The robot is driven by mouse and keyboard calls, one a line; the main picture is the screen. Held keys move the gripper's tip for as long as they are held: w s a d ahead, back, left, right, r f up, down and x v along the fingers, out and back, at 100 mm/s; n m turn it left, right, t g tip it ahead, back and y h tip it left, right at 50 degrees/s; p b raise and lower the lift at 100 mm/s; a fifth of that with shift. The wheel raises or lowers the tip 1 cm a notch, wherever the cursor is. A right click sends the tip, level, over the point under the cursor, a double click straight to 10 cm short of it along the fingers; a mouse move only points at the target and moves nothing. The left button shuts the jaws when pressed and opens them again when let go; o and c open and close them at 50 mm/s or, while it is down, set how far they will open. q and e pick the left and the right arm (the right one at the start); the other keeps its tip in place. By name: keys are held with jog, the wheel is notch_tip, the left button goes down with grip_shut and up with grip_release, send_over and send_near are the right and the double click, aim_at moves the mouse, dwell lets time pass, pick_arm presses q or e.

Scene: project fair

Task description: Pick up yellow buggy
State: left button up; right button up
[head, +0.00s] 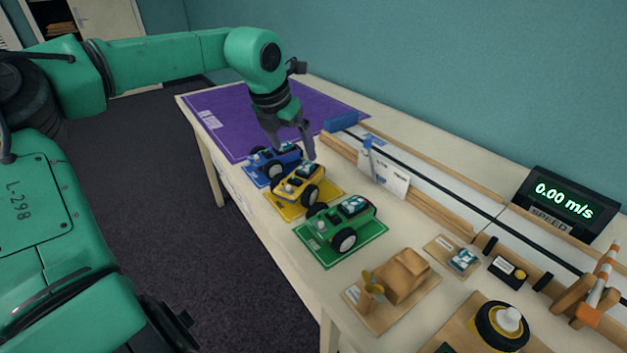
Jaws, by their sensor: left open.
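The yellow buggy (296,183) stands on its yellow mat (286,211), in the middle of a row of three buggies near the table's front edge. It has dark wheels with light hubs and small parts on top. My left gripper (295,148) is open and points down, above and behind the blue and yellow buggies. One finger hangs just beyond the yellow buggy in the picture; I cannot tell if it touches anything. My right gripper is not in view.
The blue buggy (268,163) stands close on the far side, the green buggy (340,224) on the near side. Behind them are a white card (384,178) and a wood-edged track. A purple mat (225,115) lies at the far end, mostly clear. Wooden models (405,270) stand nearer.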

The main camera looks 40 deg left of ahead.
aim_at(301, 174)
pick_arm(q)
jog(key=f, duration=0.3)
jog(key=shift+s+a+f, duration=0.15)
jog(key=shift+s+f, duration=0.05)
jog(key=shift+s, duration=0.05)
jog(key=x, duration=0.9)
jog(key=shift+w, duration=0.3)
jog(key=shift+w+f, duration=0.3)
jog(key=shift+r, duration=0.1)
jog(key=c, duration=1)
